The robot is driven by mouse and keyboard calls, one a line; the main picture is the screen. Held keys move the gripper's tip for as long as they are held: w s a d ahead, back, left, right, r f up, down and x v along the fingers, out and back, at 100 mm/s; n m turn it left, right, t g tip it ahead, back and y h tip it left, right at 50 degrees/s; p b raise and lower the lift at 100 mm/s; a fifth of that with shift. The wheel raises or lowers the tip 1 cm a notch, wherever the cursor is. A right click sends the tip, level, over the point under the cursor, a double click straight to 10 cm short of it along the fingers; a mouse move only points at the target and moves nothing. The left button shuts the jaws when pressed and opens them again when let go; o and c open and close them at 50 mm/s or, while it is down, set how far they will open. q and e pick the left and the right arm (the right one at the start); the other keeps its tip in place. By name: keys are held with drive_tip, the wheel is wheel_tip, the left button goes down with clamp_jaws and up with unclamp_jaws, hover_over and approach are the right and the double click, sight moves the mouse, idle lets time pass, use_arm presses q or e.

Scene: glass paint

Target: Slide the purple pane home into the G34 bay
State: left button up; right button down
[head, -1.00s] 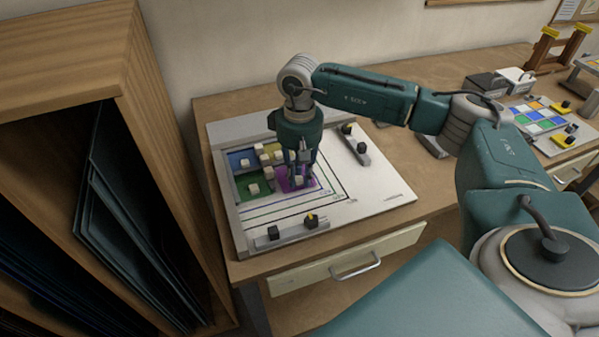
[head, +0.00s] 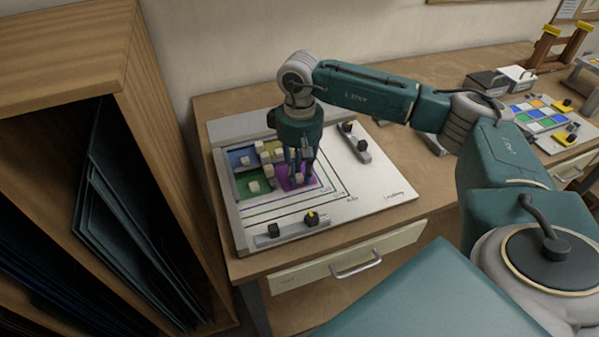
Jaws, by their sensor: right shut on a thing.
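The purple pane (head: 287,184) lies on the white board (head: 375,194), to the right of the green pane (head: 246,189). My right gripper (head: 299,178) points down over it and is shut, apparently on the pale knob on the pane. The fingers hide part of the pane, and I cannot tell whether its edges touch its neighbours. A blue pane (head: 238,160) and a yellow pane lie behind, partly hidden by knobs and the gripper. The bay label is too small to read. My left gripper is not in view.
Grey bars with black knobs stand at the board's front edge (head: 290,233) and right side (head: 355,143). A wooden rack (head: 150,110) with dark sheets stands close on the left. A second board with coloured panes (head: 541,117) lies far right.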

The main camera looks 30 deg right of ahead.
drive_tip(key=shift+f+b, duration=0.15)
drive_tip(key=shift+b, duration=0.35)
idle(0.9)
drive_tip(key=shift+w+a, duration=0.65)
drive_tip(key=shift+w, duration=0.25)
idle(1.3)
drive_tip(key=shift+w+a+b, duration=0.2)
drive_tip(key=shift+b, duration=0.25)
idle(0.6)
drive_tip(key=c, duration=1.6)
unclamp_jaws()
drive_tip(key=shift+o, duration=0.7)
drive_tip(key=shift+w, duration=0.15)
drive_tip(key=shift+r, duration=0.35)
drive_tip(key=shift+r+p, duration=1.9)
drive_tip(key=shift+r, duration=1.3)
